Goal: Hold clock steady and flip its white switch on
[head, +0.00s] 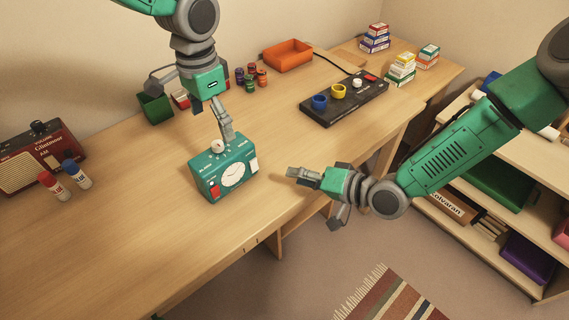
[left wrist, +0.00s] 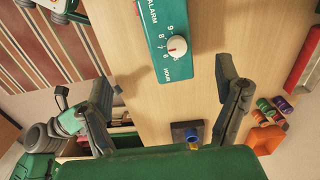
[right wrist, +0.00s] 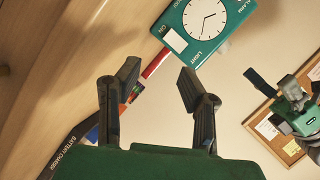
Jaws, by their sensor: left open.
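The teal clock (head: 230,176) stands upright on the desk, with a round white face and a white knob on top. Its knob and HOUR scale show in the left wrist view (left wrist: 177,48). The small white switch (right wrist: 174,40) sits on the clock's front between the words ON and LIGHT; which way it is set I cannot tell. My left gripper (head: 190,114) is open above and behind the clock, one finger close to its top, holding nothing. My right gripper (head: 314,196) is open and empty, right of the clock and apart from it, by the desk's front edge.
A red radio (head: 42,155) and two capped glue sticks (head: 63,180) stand left of the clock. The desk before the clock is clear. Shelves stand at the right.

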